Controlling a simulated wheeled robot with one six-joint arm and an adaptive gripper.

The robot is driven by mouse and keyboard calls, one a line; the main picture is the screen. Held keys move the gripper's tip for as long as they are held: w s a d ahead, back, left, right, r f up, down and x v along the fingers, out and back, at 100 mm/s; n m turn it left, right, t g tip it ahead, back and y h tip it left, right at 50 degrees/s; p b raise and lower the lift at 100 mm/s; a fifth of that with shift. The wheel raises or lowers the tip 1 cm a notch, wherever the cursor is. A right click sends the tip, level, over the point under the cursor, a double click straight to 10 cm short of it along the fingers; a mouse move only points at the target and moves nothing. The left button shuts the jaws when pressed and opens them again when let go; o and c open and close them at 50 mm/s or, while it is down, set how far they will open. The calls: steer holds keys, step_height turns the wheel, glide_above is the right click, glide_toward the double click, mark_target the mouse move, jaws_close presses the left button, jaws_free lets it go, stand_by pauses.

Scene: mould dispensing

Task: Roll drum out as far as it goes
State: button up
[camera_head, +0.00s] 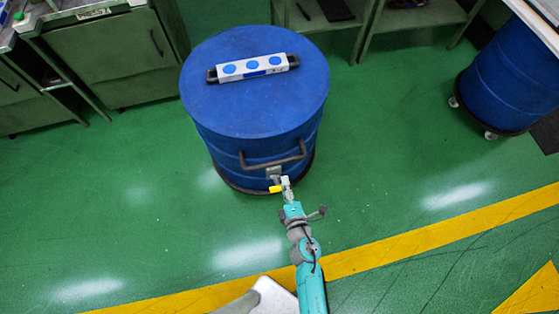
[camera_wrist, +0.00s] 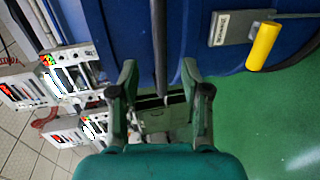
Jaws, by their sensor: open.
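The blue drum (camera_head: 255,95) stands upright on the green floor in the head view, with a dark rim at its base. A dark bar handle (camera_head: 274,157) sticks out from its front, and a yellow knob (camera_head: 275,189) sits below on a grey fitting. My gripper (camera_head: 286,183) is at the drum's front, just below the handle's right part. In the wrist view my gripper (camera_wrist: 160,75) is open, and the dark handle bar (camera_wrist: 160,45) runs between its two fingers. I cannot tell whether either finger touches it. The yellow knob (camera_wrist: 263,45) is to the right, clear of the fingers.
A white strip with blue round pads (camera_head: 252,67) lies on the drum's lid. Green cabinets (camera_head: 105,55) and a bench (camera_head: 405,18) stand behind. Another blue drum on casters (camera_head: 512,78) is at right. The floor in front is clear, crossed by a yellow line (camera_head: 430,238).

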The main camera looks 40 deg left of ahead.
mark_target(278, 162)
steer(key=x, duration=1.1)
jaws_close()
